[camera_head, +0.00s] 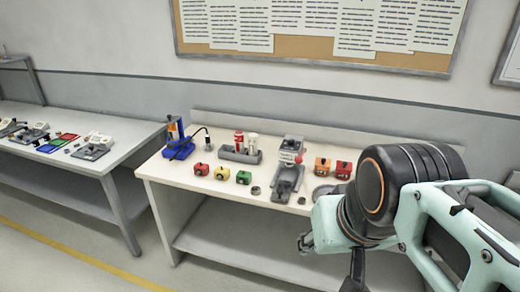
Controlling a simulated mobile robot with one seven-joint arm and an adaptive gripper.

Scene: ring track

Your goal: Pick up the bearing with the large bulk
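Several small round grey parts that look like bearings lie on the white workbench (215,205). The widest is a flat grey disc or ring (322,191), right of the bench's middle and partly hidden by my arm. A smaller dark ring (255,190) lies left of the grey press-like device, and a very small one (301,200) lies to its right. My gripper (325,258) is low, in front of the bench's right part, apart from the parts. It is mostly hidden by my arm, so its opening and any contents cannot be seen.
A grey press-like device (287,180) stands mid-bench. Red, yellow, green and orange blocks (220,173), a blue stand (178,148) and a grey holder with cans (240,153) stand around it. A second table (105,160) is at left. The bench's front-left strip is clear.

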